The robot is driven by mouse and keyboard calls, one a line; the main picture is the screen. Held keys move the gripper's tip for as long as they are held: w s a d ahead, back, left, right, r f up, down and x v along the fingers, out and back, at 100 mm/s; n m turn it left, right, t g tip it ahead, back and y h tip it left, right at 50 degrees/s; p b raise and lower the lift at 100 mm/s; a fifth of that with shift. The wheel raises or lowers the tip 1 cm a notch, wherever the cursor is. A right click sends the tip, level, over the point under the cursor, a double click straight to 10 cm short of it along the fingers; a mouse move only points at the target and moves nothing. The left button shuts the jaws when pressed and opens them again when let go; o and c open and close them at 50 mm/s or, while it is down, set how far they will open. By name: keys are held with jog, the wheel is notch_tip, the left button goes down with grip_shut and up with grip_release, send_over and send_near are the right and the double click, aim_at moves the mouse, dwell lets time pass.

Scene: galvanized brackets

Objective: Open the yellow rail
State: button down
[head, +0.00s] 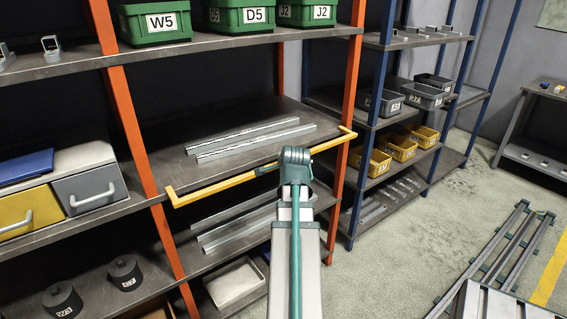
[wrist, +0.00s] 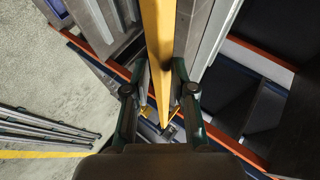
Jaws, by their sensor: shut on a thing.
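The yellow rail (head: 218,185) runs across the front of the middle shelf of the orange-post rack, from the left post to the right post. Its two ends are bent. My gripper (head: 268,169) is at the rail, a little right of its middle, with the arm reaching in from below. In the wrist view the yellow rail (wrist: 158,28) passes between the two fingers of my gripper (wrist: 161,72), which are shut on it. In the head view the wrist hides part of the rail, and how its ends are fixed is too small to tell.
Metal channels (head: 250,138) lie on the shelf behind the rail, with more on the shelf below. Green bins (head: 240,15) stand above. Grey and yellow drawers (head: 90,188) are at the left.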

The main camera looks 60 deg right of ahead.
jog(key=shift+w, duration=0.15)
jog(key=c, duration=1.1)
grip_release()
jog(key=shift+w+d, duration=0.1)
jog(key=shift+w, duration=0.05)
jog(key=shift+v, duration=3.85)
